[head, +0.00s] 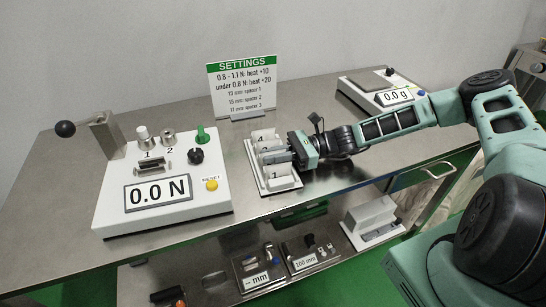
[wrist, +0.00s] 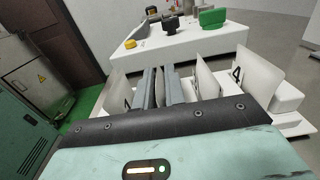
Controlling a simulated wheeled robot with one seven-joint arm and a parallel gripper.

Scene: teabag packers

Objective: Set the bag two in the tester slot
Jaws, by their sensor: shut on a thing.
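My gripper (head: 275,155) is at the bag rack (head: 262,188), with its fingers down among the upright white bags. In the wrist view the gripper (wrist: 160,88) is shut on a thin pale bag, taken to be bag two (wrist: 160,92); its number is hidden. It still stands among the other bags. The bag marked 1 (head: 277,176) is at the near end and the bag marked 4 (head: 264,136) at the far end. The tester (head: 215,197) stands left of the rack, reading 0.0 N. A dark clamp-like slot (head: 151,167) is on its top.
The tester carries a lever with a black ball (head: 65,129), a black knob (head: 195,157), a green piece (head: 202,135) and a yellow reset button (head: 211,184). A settings sign (head: 241,85) stands behind the rack. A scale (head: 392,97) is at the back right. Bare table lies between sign and tester.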

